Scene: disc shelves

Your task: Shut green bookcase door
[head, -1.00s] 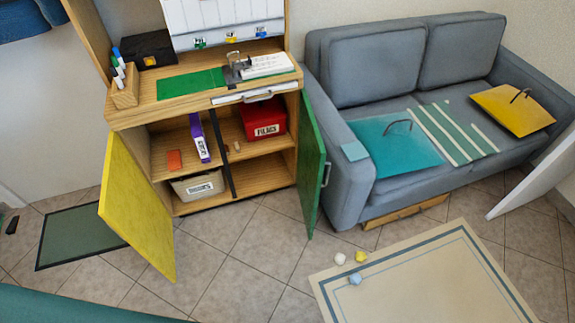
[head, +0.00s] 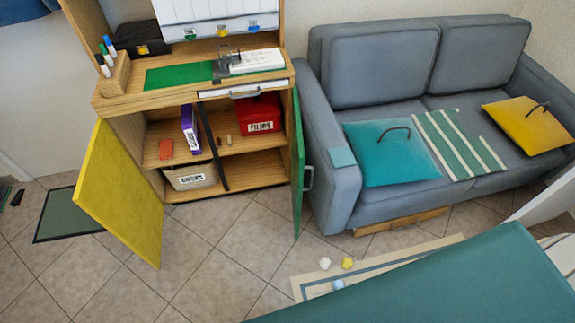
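The green bookcase door (head: 297,165) stands open on the right side of the wooden bookcase (head: 235,173), swung out towards me and seen nearly edge-on. Its metal handle (head: 308,178) is on the side facing the sofa. The yellow door (head: 118,200) on the left side also stands open. Neither of my grippers shows in the head view, so I see nothing touching the green door.
A grey sofa (head: 345,205) stands close to the right of the green door. A teal surface (head: 450,285) covers the lower right. Tiled floor before the bookcase is clear.

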